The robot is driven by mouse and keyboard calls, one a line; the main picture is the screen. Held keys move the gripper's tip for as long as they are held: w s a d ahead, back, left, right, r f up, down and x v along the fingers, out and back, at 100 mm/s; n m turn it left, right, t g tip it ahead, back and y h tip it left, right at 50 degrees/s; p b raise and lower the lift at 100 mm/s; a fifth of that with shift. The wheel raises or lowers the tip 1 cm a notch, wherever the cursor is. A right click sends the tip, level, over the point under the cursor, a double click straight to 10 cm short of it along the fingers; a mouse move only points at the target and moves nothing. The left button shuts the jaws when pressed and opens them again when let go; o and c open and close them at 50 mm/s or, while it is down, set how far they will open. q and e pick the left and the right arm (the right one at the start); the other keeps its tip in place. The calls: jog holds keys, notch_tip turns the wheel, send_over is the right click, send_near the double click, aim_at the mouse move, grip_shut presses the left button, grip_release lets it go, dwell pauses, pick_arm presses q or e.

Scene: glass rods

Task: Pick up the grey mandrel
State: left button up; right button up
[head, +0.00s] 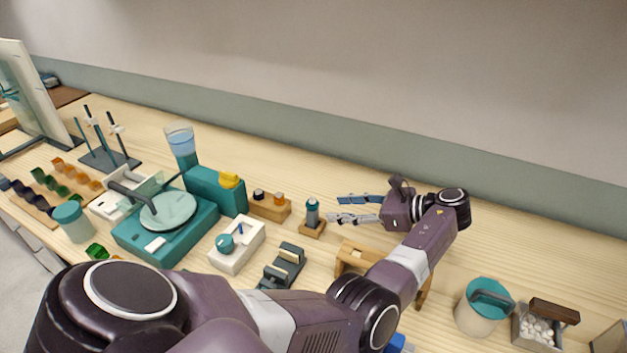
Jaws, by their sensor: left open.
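My left gripper (337,208) is open, with its two fingers apart and pointing left, and nothing shows between them. Its fingertips appear just right of a small teal and grey upright piece (312,212) on a wooden base; I cannot tell the gap in depth. I cannot pick out the grey mandrel with certainty. Several thin upright rods with dark or pale parts stand on a dark rack (108,163) at the far left, well away from the gripper. My right gripper is not in view.
A teal machine with a round plate (168,212) stands left of centre. A dark holder (282,266) and a wooden stand (350,257) are near my arm. A lidded pot (476,315) and a box of white pieces (537,331) are at right. The table behind the gripper is clear.

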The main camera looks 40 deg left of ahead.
aim_at(317, 212)
pick_arm(q)
jog(key=p+x, duration=0.1)
jog(key=x, duration=0.2)
jog(key=f+p+x, duration=0.1)
jog(key=x, duration=0.3)
jog(key=shift+f, duration=0.2)
jog(key=shift+s+a+f, duration=0.1)
jog(key=shift+a+f, duration=0.1)
jog(key=shift+a, duration=0.1)
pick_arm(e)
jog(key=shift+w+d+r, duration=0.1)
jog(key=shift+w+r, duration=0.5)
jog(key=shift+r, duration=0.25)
pick_arm(q)
jog(key=shift+c, duration=0.6)
grip_shut()
